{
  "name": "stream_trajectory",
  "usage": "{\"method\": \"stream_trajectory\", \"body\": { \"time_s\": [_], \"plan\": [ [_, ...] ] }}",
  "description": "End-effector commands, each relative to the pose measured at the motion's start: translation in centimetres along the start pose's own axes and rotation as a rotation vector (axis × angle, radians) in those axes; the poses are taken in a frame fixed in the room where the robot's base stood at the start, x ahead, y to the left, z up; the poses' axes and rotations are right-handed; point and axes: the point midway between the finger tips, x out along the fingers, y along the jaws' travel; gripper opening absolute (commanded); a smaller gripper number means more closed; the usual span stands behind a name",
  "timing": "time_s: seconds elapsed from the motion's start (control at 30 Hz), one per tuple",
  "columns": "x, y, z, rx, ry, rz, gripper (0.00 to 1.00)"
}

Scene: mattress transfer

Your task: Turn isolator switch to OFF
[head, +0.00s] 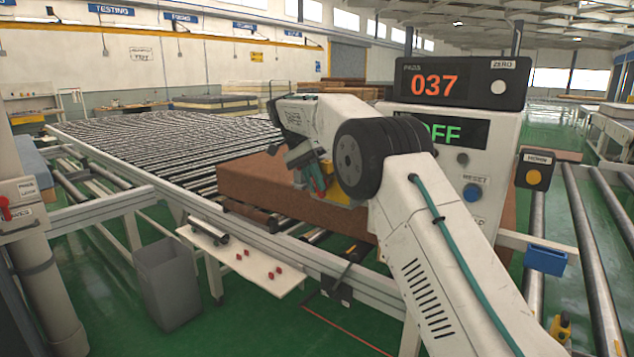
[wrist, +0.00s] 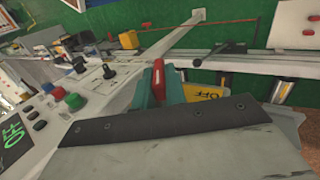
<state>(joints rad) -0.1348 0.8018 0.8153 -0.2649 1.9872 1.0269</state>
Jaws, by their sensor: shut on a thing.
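The isolator switch has a red handle (wrist: 158,68) and a yellow plate (wrist: 206,97) marked OFF. In the wrist view my gripper (wrist: 160,88) has its teal fingers closed on either side of the red handle. In the head view my gripper (head: 312,174) is at the left side of the control cabinet, in front of the yellow plate (head: 328,170). The fingers and my arm hide much of the switch there, and the exact angle of the handle is hard to read.
The control cabinet (head: 508,130) carries a counter display (head: 435,85) reading 037 and a green display (head: 462,132) reading OFF. A brown mattress (head: 260,185) lies on the roller conveyor behind my gripper. A grey bin (head: 168,285) stands at the left.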

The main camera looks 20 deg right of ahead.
Motion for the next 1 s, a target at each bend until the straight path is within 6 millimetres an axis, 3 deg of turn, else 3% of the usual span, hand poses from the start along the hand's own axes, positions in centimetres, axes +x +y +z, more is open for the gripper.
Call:
{"method": "stream_trajectory", "body": {
  "time_s": [0.03,0.1,0.43,0.6,0.77,1.0],
  "plan": [
    [-0.2,-0.1,0.1,-0.001,0.003,-0.007,0.18],
    [-0.2,0.0,0.0,-0.001,0.003,-0.006,0.35],
    [-0.1,0.2,0.1,-0.003,0.003,-0.006,0.35],
    [-0.3,1.7,1.4,-0.034,0.021,-0.031,0.35],
    [-1.3,6.8,2.6,-0.13,0.028,-0.092,0.35],
    [-0.3,16.9,6.9,-0.338,0.063,-0.217,0.35]
  ]
}}
